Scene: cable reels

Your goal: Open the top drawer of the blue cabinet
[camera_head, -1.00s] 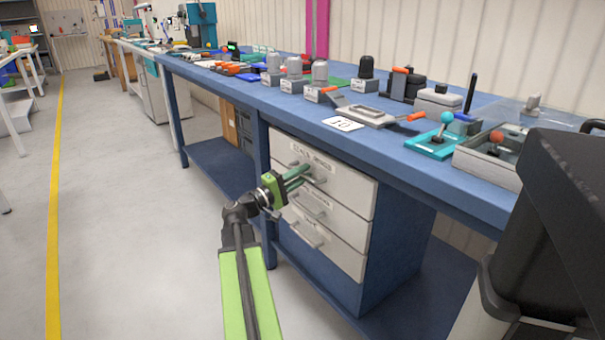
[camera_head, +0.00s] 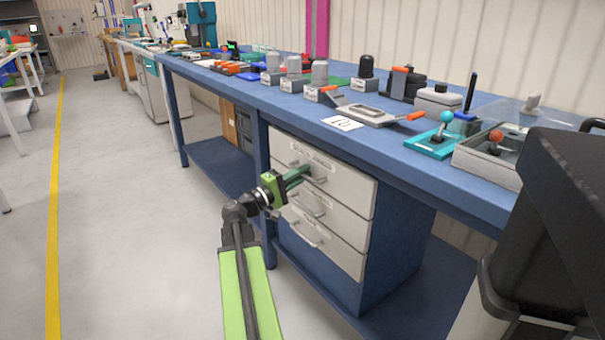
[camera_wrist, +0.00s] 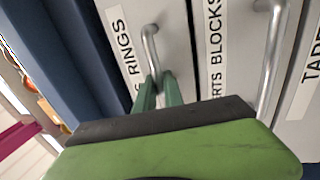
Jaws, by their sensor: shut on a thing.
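The blue cabinet (camera_head: 395,255) stands under the blue workbench and has three pale grey drawers. The top drawer (camera_head: 350,188) looks level with the drawers below it. My gripper (camera_head: 305,171) reaches it from the left, its green fingers shut on the bar handle (camera_head: 319,180) of the top drawer. In the wrist view, the fingers (camera_wrist: 158,92) close around one end of the metal handle (camera_wrist: 150,42), beside a label ending in "RINGS". The rest of the handle shows beyond the fingers.
The middle drawer's handle (camera_head: 308,208) and the bottom drawer's handle (camera_head: 303,236) stick out below. The workbench top (camera_head: 290,105) holds several fixtures and tools. A dark bulky object (camera_head: 560,220) fills the right foreground. The floor (camera_head: 130,240) to the left is clear.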

